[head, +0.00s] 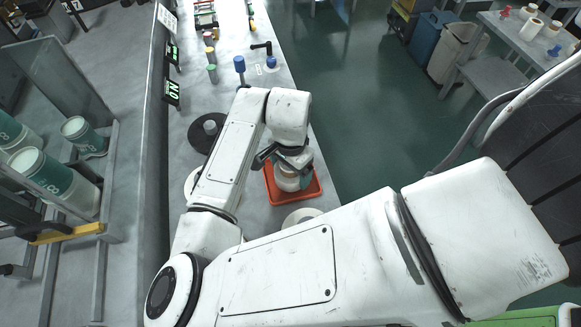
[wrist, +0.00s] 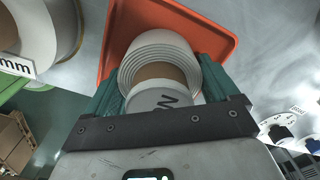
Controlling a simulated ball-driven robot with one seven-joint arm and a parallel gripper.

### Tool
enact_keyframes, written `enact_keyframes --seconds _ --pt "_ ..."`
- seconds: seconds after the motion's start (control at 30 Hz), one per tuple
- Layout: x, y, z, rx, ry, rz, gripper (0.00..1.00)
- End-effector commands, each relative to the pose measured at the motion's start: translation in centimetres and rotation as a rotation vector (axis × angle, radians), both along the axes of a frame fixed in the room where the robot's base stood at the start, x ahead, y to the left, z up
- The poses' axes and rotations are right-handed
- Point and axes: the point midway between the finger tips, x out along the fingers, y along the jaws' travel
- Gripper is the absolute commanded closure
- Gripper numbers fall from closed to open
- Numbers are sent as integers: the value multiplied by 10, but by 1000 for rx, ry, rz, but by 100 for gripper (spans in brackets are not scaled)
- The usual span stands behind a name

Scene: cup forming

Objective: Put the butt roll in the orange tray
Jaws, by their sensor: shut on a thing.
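The butt roll (wrist: 160,55), a white paper roll with a brown core, is between the teal fingers of my gripper (wrist: 160,80) in the wrist view. The fingers are shut on its sides. The orange tray (wrist: 185,20) shows behind and around it. In the head view, my gripper (head: 290,172) points down with the roll (head: 288,184) over the orange tray (head: 313,192), inside its outline. My arm hides part of the tray. I cannot tell whether the roll touches the tray floor.
A large white roll (head: 301,216) lies near the tray, partly hidden by my arm. A black disc (head: 205,137) lies on the bench to the left. A blue-topped post (head: 240,66) stands farther along. Green floor lies right of the bench edge.

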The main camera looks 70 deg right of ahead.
Motion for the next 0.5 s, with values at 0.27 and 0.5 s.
enact_keyframes --seconds 0.27,0.5 --pt "0 0 -3 0 0 1 6" --pt "0 0 -2 1 0 1 0"
